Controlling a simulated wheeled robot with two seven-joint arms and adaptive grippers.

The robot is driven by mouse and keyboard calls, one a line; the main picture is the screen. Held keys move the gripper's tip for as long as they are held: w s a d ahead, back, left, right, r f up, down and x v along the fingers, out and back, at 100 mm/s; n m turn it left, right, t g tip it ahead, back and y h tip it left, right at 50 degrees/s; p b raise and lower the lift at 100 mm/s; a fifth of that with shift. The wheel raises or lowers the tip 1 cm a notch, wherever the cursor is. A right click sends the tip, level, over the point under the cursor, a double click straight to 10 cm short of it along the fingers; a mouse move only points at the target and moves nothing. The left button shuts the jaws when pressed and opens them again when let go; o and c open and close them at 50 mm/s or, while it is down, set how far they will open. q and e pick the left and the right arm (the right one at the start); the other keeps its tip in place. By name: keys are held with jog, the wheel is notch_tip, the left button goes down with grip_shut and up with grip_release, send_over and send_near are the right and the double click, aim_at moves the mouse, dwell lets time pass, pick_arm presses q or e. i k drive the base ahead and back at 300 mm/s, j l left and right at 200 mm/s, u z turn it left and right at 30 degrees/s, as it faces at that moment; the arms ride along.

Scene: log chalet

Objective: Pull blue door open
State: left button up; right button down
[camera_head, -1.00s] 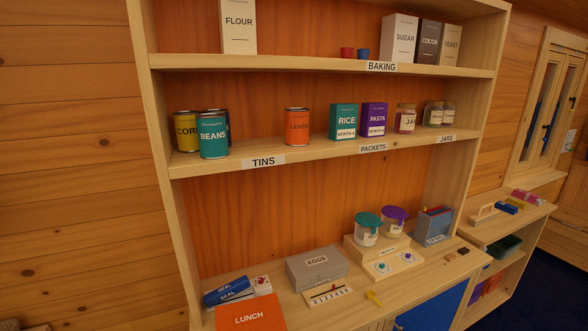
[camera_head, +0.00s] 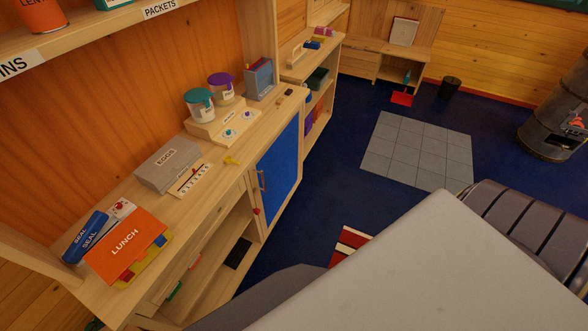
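The blue door (camera_head: 279,172) is a flat blue panel in a light wood frame, below the counter of the shelf unit, left of the picture's middle. It looks shut. A small red knob (camera_head: 256,211) shows below the handle, near the door's lower left corner. Neither gripper shows in the head view. A large pale grey part of mine fills the lower right and hides the floor there.
The wood counter (camera_head: 215,190) holds an orange lunch box (camera_head: 127,247), a grey eggs box (camera_head: 167,165) and a yellow key-like piece (camera_head: 231,160). Open shelves lie left of the door. Blue floor (camera_head: 318,196) in front of the door is clear. A striped mat (camera_head: 351,243) and grey tiles (camera_head: 418,150) lie farther right.

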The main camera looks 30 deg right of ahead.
aim_at(274, 175)
jog(key=z, duration=0.95)
